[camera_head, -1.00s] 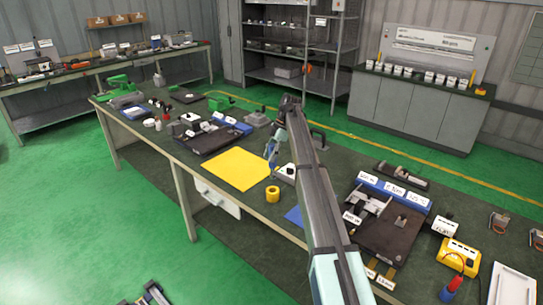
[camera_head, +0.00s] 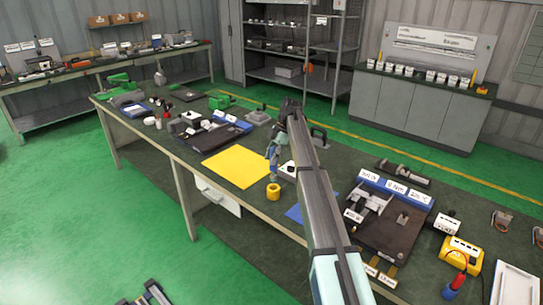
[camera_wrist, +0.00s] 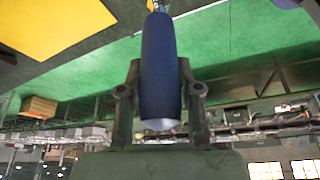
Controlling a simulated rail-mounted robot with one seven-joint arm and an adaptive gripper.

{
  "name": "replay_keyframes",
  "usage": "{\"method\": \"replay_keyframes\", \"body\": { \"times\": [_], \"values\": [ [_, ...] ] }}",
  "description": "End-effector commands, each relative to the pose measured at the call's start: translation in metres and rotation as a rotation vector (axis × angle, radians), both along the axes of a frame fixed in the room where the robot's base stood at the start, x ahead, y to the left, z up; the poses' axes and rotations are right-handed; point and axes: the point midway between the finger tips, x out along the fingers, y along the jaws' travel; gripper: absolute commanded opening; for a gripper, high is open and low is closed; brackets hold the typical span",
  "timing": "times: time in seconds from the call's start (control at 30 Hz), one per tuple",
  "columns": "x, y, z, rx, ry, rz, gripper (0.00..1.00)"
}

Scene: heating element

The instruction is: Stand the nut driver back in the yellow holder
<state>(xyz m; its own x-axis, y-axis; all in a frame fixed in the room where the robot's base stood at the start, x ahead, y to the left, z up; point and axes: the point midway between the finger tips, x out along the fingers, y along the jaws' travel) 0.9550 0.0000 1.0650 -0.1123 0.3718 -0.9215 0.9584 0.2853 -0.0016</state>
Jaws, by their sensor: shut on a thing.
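The nut driver shows its dark blue handle (camera_wrist: 160,65) in the wrist view, running lengthwise between my fingers. My gripper (camera_wrist: 160,92) is shut on this handle; it also shows small in the head view (camera_head: 273,155). The yellow holder (camera_head: 273,191) is a short round cup standing on the dark bench. In the head view my gripper is just behind and above the holder. The driver's lower end is too small to make out there, and I cannot tell whether it touches the holder. The holder is not clearly seen in the wrist view.
A yellow mat (camera_head: 237,167) lies left of the holder, and a blue mat (camera_head: 298,213) lies to its right, partly behind my arm. A dark fixture with blue labelled blocks (camera_head: 395,191) stands farther right. The bench's front edge is close to the holder.

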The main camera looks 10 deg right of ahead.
Motion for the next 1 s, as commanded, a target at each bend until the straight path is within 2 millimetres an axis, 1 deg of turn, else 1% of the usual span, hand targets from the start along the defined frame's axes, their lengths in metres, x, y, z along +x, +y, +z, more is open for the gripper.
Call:
{"method": "replay_keyframes", "body": {
  "times": [0.03, 0.2, 0.4, 1.0],
  "values": [
    [0.0, 0.0, -0.006, 0.0, 0.0, 0.0, 0.0],
    [0.0, 0.0, -0.019, 0.0, 0.0, 0.0, 0.0],
    [0.0, 0.0, -0.028, 0.0, 0.0, 0.0, 0.0],
    [0.0, 0.0, -0.029, 0.0, 0.0, 0.001, 0.0]
  ]
}}
